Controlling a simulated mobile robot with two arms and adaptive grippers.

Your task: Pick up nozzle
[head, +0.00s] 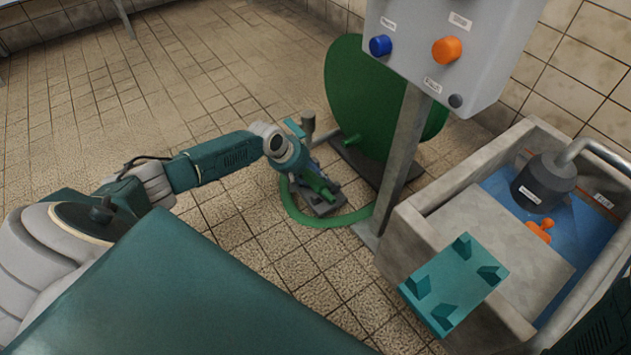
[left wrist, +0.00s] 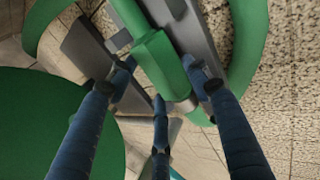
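The green nozzle (head: 317,182) is low down by a grey floor stand, in front of the green hose reel. It also shows large in the left wrist view (left wrist: 160,62). My left gripper (head: 302,168) is right at it. In the left wrist view its blue fingers (left wrist: 158,75) are spread, with one on each side of the nozzle and a third below its lower end. The fingertips are very close to the nozzle; I cannot tell whether they touch it. My right gripper is not in view.
A green hose (head: 330,219) curves along the floor from the stand. The green reel (head: 375,95) stands behind. A control box (head: 440,50) on a post (head: 402,150) and a concrete basin (head: 440,225) with a teal bracket (head: 455,283) are to the right. Tiled floor at left is clear.

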